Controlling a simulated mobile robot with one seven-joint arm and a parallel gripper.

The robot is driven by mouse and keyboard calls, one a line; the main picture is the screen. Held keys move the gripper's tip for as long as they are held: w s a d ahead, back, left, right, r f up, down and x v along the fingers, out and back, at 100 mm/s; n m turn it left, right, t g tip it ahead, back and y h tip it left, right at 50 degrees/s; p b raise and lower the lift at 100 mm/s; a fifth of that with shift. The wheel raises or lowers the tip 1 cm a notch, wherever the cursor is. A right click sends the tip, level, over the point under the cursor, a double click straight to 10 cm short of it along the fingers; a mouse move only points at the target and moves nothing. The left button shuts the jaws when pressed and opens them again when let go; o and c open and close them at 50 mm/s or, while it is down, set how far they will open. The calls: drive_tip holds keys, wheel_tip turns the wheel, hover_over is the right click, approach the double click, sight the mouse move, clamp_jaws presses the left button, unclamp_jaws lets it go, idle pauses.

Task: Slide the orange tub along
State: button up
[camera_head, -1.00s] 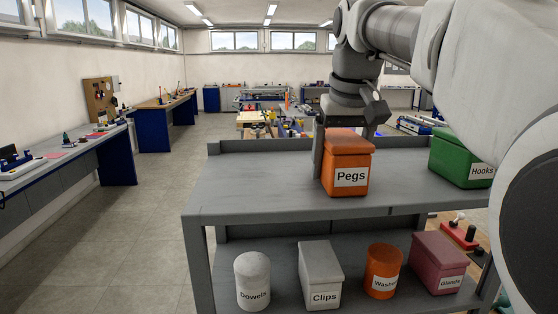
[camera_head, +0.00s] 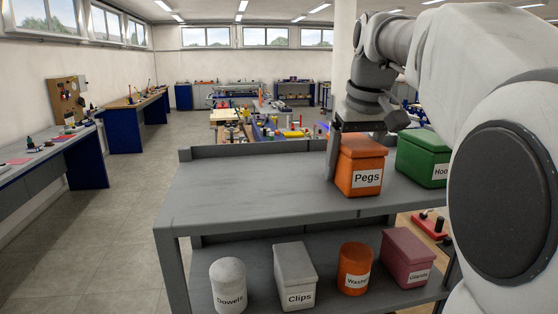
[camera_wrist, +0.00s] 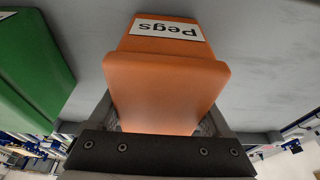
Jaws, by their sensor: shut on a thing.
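The orange tub (camera_head: 360,177), a box labelled "Pegs", stands upright on the top shelf of the grey cart (camera_head: 230,195). It fills the middle of the wrist view (camera_wrist: 165,85). My gripper (camera_wrist: 158,122) is shut on it, with one finger on each side. In the head view one finger shows along the tub's left side; the other finger is hidden there. A green tub (camera_head: 421,158), its label partly hidden by my arm, stands just right of the orange tub. It also shows at the left of the wrist view (camera_wrist: 30,70), with a narrow gap between the tubs.
The lower shelf holds a white Dowels canister (camera_head: 228,283), a grey Clips box (camera_head: 295,275), an orange Washers canister (camera_head: 354,268) and a dark red Glands box (camera_head: 407,257). The top shelf left of the orange tub is bare. A raised lip (camera_head: 255,151) runs along its back.

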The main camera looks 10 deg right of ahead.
drive_tip(key=shift+d, duration=0.75)
drive_tip(key=o, duration=1.5)
drive_tip(key=p+v, duration=0.3)
drive_tip(key=v, duration=1.4)
drive_tip(key=shift+r+p, duration=0.25)
drive_tip(key=shift+p, duration=0.1)
drive_tip(key=shift+s, duration=0.1)
